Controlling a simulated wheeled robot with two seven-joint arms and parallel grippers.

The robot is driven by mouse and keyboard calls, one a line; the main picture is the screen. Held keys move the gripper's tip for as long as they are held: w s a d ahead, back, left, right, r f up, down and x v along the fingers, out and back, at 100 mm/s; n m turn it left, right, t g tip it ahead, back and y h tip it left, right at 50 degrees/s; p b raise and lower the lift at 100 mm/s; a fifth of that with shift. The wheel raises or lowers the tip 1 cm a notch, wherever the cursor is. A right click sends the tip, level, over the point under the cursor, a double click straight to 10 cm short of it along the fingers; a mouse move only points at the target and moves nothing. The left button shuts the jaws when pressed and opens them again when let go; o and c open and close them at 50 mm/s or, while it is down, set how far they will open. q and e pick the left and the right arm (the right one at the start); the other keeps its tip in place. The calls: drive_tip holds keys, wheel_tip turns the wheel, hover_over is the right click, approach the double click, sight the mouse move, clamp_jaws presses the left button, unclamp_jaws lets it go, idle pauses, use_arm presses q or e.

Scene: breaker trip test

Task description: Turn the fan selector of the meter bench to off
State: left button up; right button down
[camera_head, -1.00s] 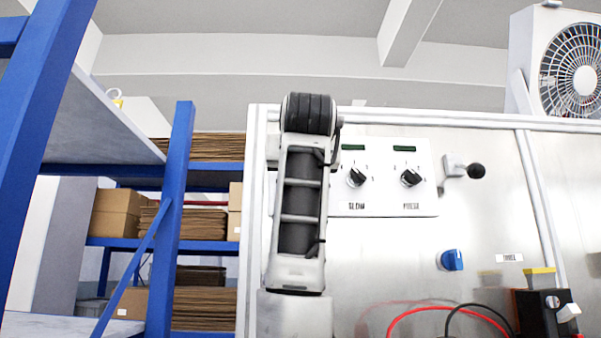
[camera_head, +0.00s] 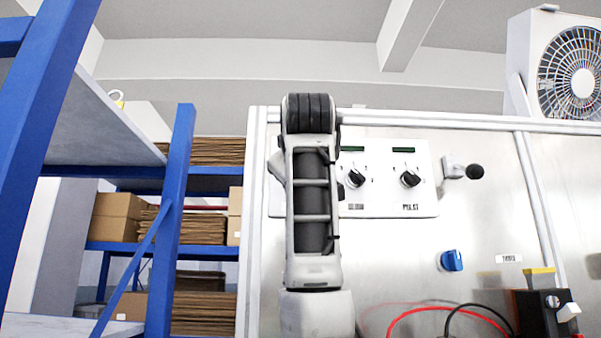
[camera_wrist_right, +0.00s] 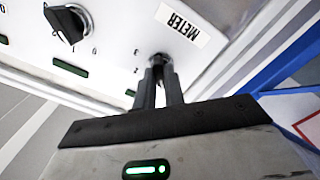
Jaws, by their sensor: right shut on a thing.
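My right gripper (camera_wrist_right: 160,75) is shut on a dark selector knob (camera_wrist_right: 160,61) on the white switch plate, beside a label reading METER (camera_wrist_right: 183,20). The fingers hide most of this knob, and its pointer setting cannot be read. In the head view my arm covers that spot. Two other black selector knobs, the middle one (camera_head: 355,178) and the right one (camera_head: 410,178), sit on the plate (camera_head: 385,208), each below a green window. Their labels are too blurred to read, so I cannot tell which selector is the fan's. My left gripper is out of view.
A black ball-ended lever (camera_head: 474,172) and a blue knob (camera_head: 452,261) stand out from the metal panel. Red and black cables (camera_head: 420,309) loop at the lower right. A white fan (camera_head: 565,65) tops the bench. Blue shelving (camera_head: 178,220) with boxes stands left.

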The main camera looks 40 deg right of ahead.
drive_tip(key=shift+f+n, duration=0.1)
drive_tip(key=shift+n, duration=0.2)
drive_tip(key=c, duration=1.5)
unclamp_jaws()
